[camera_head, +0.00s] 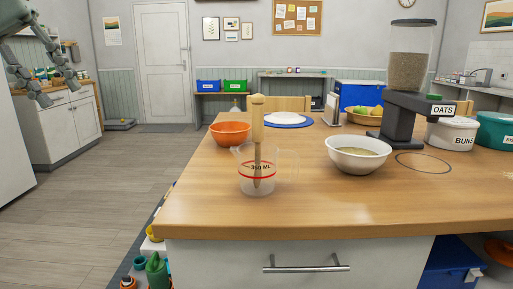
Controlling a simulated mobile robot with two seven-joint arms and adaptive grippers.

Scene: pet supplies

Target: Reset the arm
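My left gripper (60,92) hangs at the upper left of the head view, in front of the cabinet and well away from the counter things. Its two fingers are spread apart with nothing between them. The rest of my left arm is cut off by the picture's edge. My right gripper does not show. A clear measuring cup (246,184) marked 350 ML with a red line stands near the counter's front edge. A wooden-handled tool (257,125) stands upright in it. A white bowl (345,165) with pale brown contents stands to its right.
The wooden counter (330,212) has bare room at its front. A cabinet (62,125) and white panel (12,145) are at left; the floor between is clear.

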